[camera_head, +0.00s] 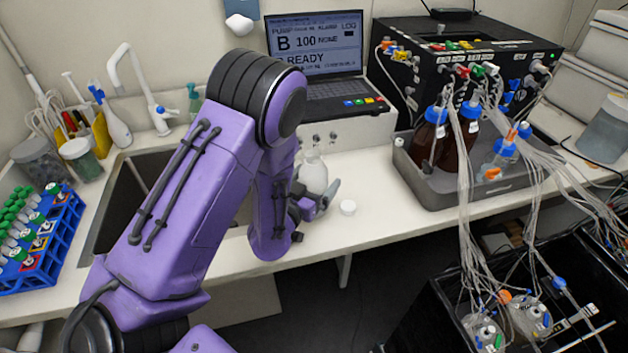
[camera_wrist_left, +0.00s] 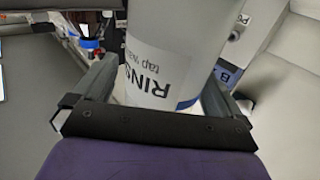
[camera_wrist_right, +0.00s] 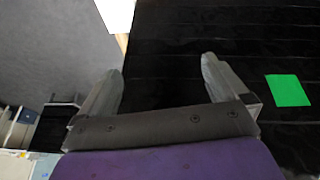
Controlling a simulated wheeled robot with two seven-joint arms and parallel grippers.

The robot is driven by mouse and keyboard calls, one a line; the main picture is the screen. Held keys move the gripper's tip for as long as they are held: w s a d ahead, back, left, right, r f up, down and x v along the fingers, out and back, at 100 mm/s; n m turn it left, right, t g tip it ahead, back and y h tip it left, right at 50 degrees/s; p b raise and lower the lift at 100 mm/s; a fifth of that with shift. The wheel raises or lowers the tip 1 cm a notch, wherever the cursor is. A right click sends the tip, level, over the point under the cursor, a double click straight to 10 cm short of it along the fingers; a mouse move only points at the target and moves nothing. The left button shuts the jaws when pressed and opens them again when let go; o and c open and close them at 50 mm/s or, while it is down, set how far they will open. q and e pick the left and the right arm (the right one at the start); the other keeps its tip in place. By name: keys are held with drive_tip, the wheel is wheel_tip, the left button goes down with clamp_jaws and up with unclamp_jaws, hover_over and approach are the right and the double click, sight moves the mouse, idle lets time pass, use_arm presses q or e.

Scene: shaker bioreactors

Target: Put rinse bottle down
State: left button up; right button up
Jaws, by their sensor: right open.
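The rinse bottle (camera_head: 313,172) is white and stands upright over the counter in front of the laptop. Its lower part is hidden by my left gripper (camera_head: 322,197), so I cannot tell whether its base touches the counter. In the left wrist view the bottle (camera_wrist_left: 160,75), lettered "RINS" and "tap", fills the space between the fingers of my left gripper (camera_wrist_left: 162,85), which is shut on it. My right gripper (camera_wrist_right: 160,68) is open and empty in the right wrist view, over a dark surface. It is outside the head view.
The sink (camera_head: 118,190) is at left, beside a blue tube rack (camera_head: 45,245). A grey tray (camera_head: 480,192) of bottles with hanging tubing is at right.

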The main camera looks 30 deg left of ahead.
use_arm(q)
drive_tip(key=shift+r, duration=0.25)
drive_tip(key=s+d+p, duration=0.1)
drive_tip(key=s+p, duration=0.2)
drive_tip(key=s, duration=0.9)
